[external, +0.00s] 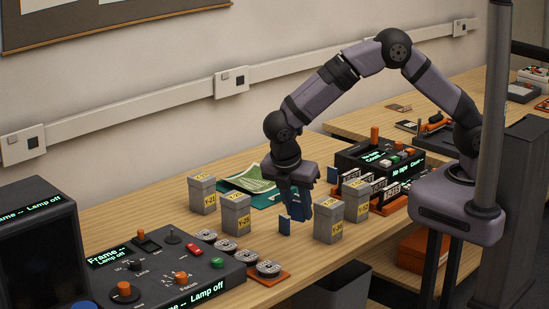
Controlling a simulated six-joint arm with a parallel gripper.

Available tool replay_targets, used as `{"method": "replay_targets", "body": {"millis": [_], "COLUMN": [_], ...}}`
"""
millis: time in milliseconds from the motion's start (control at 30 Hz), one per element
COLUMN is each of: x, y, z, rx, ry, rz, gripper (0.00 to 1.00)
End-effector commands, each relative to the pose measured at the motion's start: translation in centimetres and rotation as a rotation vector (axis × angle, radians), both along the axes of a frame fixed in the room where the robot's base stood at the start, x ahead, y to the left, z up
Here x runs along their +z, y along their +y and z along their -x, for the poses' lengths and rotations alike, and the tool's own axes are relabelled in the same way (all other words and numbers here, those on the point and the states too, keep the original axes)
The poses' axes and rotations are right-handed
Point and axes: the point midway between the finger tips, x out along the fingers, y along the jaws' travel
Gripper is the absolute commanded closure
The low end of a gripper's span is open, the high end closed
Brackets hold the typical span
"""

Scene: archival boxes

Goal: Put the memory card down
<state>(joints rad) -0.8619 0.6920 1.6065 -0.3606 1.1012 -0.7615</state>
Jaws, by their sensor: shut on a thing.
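My gripper (295,208) points down over the wooden table, between the grey labelled boxes. It is shut on a small dark blue card (284,225), which I take to be the memory card. The card hangs upright at the fingertips, low over the table; I cannot tell whether its lower edge touches the wood. The fingers hide part of the grip. Another small blue piece (332,174) shows behind the gripper, beside the black device.
Grey boxes with yellow labels stand left (236,213) and right (328,220) of my gripper. A green sheet (250,179) lies behind. A black device (372,160) stands back right, a control panel (165,265) and several round reels (237,245) front left. Bare wood lies in front.

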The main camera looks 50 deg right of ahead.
Motion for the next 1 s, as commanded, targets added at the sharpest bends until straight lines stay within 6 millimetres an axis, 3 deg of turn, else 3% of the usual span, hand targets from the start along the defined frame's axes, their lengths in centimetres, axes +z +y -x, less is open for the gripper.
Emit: {"method": "replay_targets", "body": {"millis": [167,367,500,700,1000], "x": [-1.3,-1.8,-1.6,-1.1,-0.1], "y": [-0.5,-3.3,-6.4,-11.9,-20.2], "z": [-5.3,-13.7,-19.0,-25.1,-30.8], "rx": [0.102,0.287,0.420,0.594,0.809], "ry": [-0.003,-0.007,-0.007,-0.008,-0.007], "rz": [-0.002,-0.001,0.000,-0.001,0.000], "gripper": [0.94,0.94,0.94,0.94,0.94]}}
